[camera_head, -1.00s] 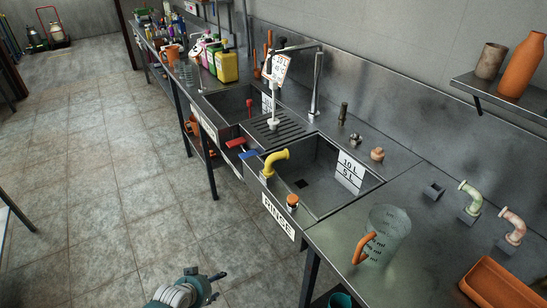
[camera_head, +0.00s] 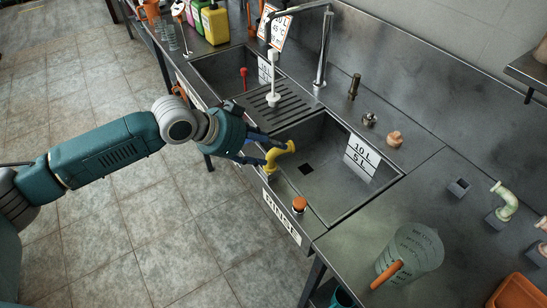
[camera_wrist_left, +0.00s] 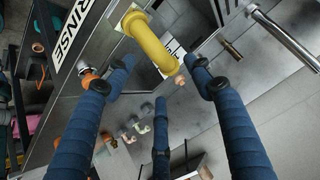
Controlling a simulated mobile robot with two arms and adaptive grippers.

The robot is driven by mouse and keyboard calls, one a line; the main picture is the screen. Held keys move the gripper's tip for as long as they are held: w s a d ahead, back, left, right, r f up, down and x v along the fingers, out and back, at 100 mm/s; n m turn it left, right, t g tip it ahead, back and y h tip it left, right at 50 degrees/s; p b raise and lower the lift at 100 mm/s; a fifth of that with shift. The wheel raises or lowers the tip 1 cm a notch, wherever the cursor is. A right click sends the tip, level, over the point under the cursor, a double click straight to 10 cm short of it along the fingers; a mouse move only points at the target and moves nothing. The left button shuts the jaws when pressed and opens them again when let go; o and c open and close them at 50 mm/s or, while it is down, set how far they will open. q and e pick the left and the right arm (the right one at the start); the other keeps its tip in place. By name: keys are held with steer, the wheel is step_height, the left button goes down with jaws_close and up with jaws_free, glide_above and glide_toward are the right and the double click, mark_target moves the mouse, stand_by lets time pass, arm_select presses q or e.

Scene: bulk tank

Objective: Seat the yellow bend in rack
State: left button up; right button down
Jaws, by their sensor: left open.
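The yellow bend (camera_head: 279,154) stands at the front rim of the rinse sink, its curved end pointing over the basin. It also shows at the top of the left wrist view (camera_wrist_left: 150,42). My left gripper (camera_head: 266,151) is at the bend with its fingers open. In the wrist view the blue fingers (camera_wrist_left: 160,78) are spread, with the bend between and beyond their tips; contact cannot be told. My right gripper is out of view.
The rinse sink (camera_head: 330,208) is empty. A capped orange-topped item (camera_head: 299,204) stands on its front rim. A clear jug with an orange handle (camera_head: 412,252) stands on the counter before the holders. An orange tray (camera_head: 517,293) is at the lower right. A tall tap (camera_head: 321,50) rises behind.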

mark_target(281, 151)
arm_select(q)
steer(key=shift+w+d+f, duration=0.25)
steer(key=shift+d+f, duration=0.15)
steer(key=shift+d, duration=0.05)
steer(key=shift+w+d+f, duration=0.2)
steer(key=shift+f, duration=0.05)
steer(key=p+x, duration=0.2)
steer(key=x, duration=0.3)
steer(key=shift+d+f, duration=0.1)
steer(key=shift+f, duration=0.1)
steer(key=shift+w, duration=0.1)
steer(key=shift+c, duration=1)
steer(key=c, duration=0.5)
jaws_close()
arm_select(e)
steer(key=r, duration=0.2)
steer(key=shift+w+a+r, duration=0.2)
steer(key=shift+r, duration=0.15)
